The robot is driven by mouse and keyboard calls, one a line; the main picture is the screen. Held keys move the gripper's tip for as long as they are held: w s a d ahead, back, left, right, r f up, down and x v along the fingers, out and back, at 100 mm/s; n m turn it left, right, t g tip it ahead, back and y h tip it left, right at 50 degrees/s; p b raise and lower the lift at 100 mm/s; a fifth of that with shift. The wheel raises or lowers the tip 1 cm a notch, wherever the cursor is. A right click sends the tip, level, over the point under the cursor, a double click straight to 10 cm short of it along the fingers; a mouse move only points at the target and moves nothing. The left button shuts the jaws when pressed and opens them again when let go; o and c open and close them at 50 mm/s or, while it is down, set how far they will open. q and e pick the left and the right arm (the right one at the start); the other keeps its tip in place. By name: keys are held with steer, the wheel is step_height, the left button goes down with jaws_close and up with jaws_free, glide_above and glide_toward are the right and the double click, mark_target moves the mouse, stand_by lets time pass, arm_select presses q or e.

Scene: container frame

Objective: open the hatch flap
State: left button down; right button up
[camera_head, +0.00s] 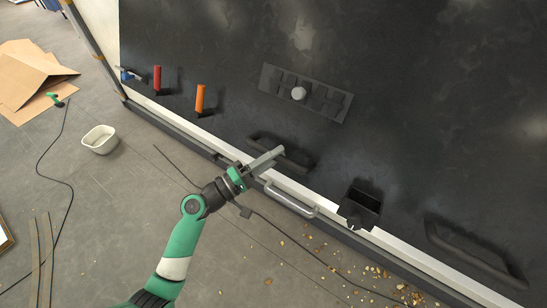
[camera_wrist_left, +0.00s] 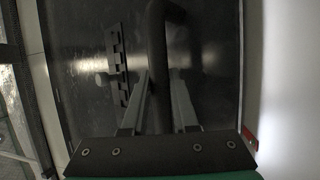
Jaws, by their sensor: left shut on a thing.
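The hatch flap (camera_head: 410,110) appears to be the large dark panel filling the upper right of the head view. Black handles sit along its lower part, one (camera_head: 298,157) near the middle and another (camera_head: 475,255) at the right. My left gripper (camera_head: 268,158) reaches up from the bottom to the middle handle. In the left wrist view, the fingers (camera_wrist_left: 160,95) stand on either side of the dark handle bar (camera_wrist_left: 158,35), shut on it. The fingers partly hide the handle in the head view. My right gripper is not in view.
A plate with a round knob (camera_head: 298,93) is above the handle. Red (camera_head: 157,78) and orange (camera_head: 200,99) grips stick out at the left. A silver handle (camera_head: 291,201) and black box (camera_head: 361,207) are close by. A white tub (camera_head: 100,139), cables and crumbs lie on the floor.

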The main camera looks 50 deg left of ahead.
arm_select(q)
steer(key=shift+w+r, duration=0.1)
steer(key=shift+w, duration=0.05)
steer(key=c, duration=0.7)
jaws_free()
steer(key=shift+w, duration=0.1)
steer(key=shift+s+a+f, duration=0.2)
steer(key=shift+s, duration=0.15)
steer(key=b+v, duration=0.3)
steer(key=v, duration=0.8)
steer(key=shift+d, duration=0.1)
